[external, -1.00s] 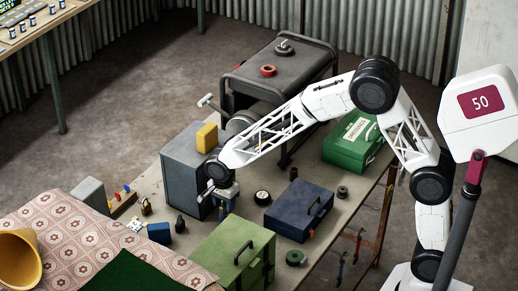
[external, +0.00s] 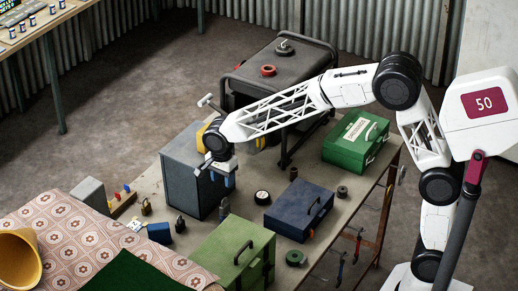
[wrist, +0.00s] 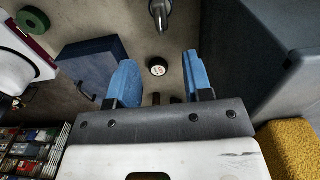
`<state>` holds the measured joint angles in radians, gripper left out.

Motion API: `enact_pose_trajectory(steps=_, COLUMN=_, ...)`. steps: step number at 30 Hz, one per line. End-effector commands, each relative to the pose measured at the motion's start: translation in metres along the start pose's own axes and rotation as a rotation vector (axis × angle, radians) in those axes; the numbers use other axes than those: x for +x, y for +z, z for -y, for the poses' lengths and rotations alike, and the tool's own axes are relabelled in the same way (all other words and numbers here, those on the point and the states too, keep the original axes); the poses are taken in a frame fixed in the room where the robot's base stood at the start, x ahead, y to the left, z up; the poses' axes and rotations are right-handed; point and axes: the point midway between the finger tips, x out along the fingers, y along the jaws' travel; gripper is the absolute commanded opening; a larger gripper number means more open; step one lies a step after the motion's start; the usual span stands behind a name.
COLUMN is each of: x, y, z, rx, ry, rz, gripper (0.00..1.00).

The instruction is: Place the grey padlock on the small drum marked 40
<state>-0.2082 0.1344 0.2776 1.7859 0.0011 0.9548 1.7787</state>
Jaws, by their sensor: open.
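A small round black thing with a pale top (external: 262,197), probably the small drum, sits left of the blue toolbox. It also shows beyond and between my fingers in the wrist view (wrist: 158,69), with reddish marks too small to read. My gripper (external: 226,177) is above the bench beside the cabinet. In the wrist view its blue fingers (wrist: 160,82) are apart with nothing held.
The blue toolbox (external: 298,210), green box (external: 232,255) and green case (external: 355,140) take up bench room. A brass padlock (external: 146,207) stands left.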

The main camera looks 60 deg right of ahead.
Motion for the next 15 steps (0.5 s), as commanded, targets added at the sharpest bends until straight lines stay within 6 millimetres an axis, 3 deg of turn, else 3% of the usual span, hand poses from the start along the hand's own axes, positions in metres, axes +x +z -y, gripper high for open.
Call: enact_pose_trajectory(steps=15, x=-0.0063, y=0.0000, z=0.0001, rx=0.000, ry=-0.001, rz=0.000, gripper=0.46)
